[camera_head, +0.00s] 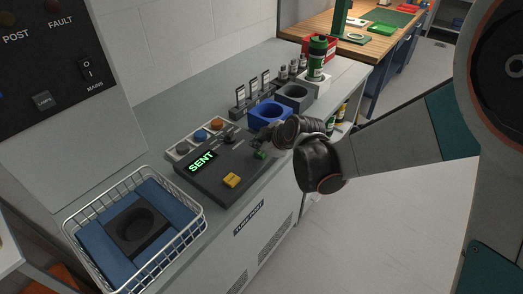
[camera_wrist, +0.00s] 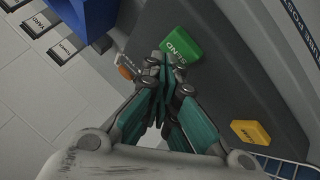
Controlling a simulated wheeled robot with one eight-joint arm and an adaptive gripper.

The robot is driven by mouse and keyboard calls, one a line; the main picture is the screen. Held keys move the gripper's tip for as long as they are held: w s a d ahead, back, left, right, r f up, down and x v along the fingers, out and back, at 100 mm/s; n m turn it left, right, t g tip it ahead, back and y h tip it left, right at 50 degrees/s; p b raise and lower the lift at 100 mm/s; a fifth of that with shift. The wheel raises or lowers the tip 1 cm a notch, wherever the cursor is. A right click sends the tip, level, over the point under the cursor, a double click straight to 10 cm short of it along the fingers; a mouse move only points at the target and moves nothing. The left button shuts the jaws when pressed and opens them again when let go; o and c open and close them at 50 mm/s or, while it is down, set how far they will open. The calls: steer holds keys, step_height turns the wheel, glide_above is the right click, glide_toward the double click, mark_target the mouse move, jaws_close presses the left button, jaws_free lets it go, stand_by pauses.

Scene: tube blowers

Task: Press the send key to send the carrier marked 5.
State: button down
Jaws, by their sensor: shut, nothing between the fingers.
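The green send key (camera_head: 260,155) is on the sloped dark console (camera_head: 212,183); it also shows in the wrist view (camera_wrist: 181,45), lettered SEND. The console display (camera_head: 201,162) reads SENT in green. My gripper (camera_head: 257,143) is shut and empty, with its fingertips (camera_wrist: 160,70) right beside the send key; I cannot tell whether they touch it. A yellow key (camera_head: 232,180) sits nearer the front of the console and also shows in the wrist view (camera_wrist: 250,133). A green carrier with white bands (camera_head: 317,58) stands upright behind; its number is not readable.
A blue holder (camera_head: 270,115) and a grey holder (camera_head: 293,95) stand behind the console. A wire basket (camera_head: 185,198) with blue padding around a dark round opening is at the front left. Small labelled stands (camera_head: 254,85) line the wall side. A red bin (camera_head: 318,45) is farther back.

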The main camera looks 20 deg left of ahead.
mark_target(259, 153)
steer(key=shift+r, duration=0.5)
steer(key=shift+r+p, duration=1.95)
steer(key=shift+r, duration=0.55)
